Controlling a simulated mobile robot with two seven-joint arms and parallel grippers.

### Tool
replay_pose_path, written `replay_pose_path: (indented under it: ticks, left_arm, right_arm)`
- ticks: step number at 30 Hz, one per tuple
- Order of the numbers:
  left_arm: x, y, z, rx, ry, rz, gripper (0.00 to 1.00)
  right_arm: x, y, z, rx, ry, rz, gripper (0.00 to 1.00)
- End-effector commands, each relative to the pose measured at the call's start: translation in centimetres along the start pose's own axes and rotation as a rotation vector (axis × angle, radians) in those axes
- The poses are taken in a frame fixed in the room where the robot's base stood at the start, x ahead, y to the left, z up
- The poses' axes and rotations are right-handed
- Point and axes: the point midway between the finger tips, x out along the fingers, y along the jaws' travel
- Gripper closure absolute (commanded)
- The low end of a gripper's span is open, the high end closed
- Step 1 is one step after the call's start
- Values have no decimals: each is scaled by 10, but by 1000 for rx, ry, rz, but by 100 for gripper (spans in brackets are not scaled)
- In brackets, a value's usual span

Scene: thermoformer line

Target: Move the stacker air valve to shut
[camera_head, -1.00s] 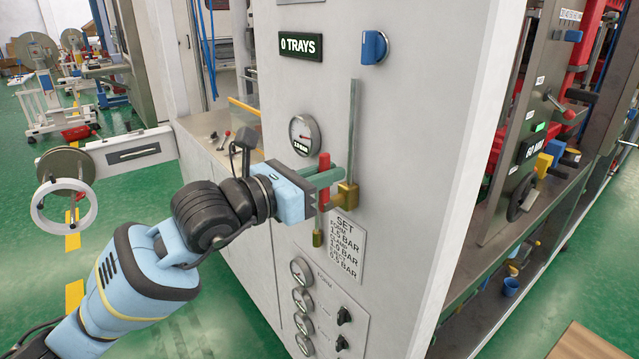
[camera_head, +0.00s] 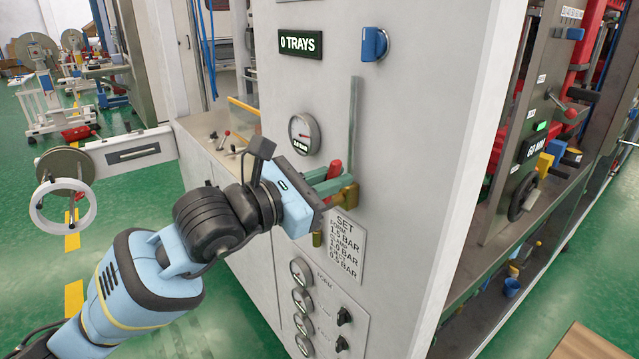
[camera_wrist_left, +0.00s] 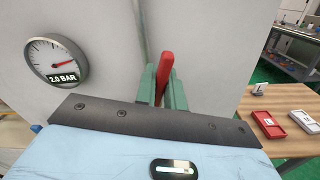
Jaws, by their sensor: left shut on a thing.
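The stacker air valve has a brass body (camera_head: 348,195) at the foot of a grey vertical pipe (camera_head: 354,120) on the white cabinet face. Its red lever (camera_head: 334,168) shows between the green fingers of my left gripper (camera_head: 327,182). In the left wrist view the red lever (camera_wrist_left: 165,72) stands up between the two fingers (camera_wrist_left: 164,92), which are shut on it. The lever leans a little in the head view. Its lower part is hidden behind the gripper. My right gripper is in neither view.
A pressure gauge (camera_head: 304,134) sits left of the pipe; in the left wrist view the gauge (camera_wrist_left: 55,62) reads 2.0 BAR. A blue knob (camera_head: 374,45), the 0 TRAYS display (camera_head: 300,44) and a SET label (camera_head: 345,240) share the panel. Small gauges and black knobs sit below.

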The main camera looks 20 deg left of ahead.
Motion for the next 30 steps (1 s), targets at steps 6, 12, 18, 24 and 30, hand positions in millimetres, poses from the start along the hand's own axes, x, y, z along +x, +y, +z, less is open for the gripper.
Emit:
replay_pose_path:
  ticks: [6,12,18,24,30]
  left_arm:
    - [0,0,-1,-1,3,0,100]
    - [0,-10,-4,140,3,-2,100]
    - [0,-18,-5,301,3,-2,100]
    - [0,-19,-4,313,3,-1,100]
    - [0,-22,-7,358,4,-2,100]
  right_arm:
    - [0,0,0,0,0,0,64]
    - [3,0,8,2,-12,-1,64]
    - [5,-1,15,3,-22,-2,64]
    - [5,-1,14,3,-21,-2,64]
    - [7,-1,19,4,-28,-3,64]
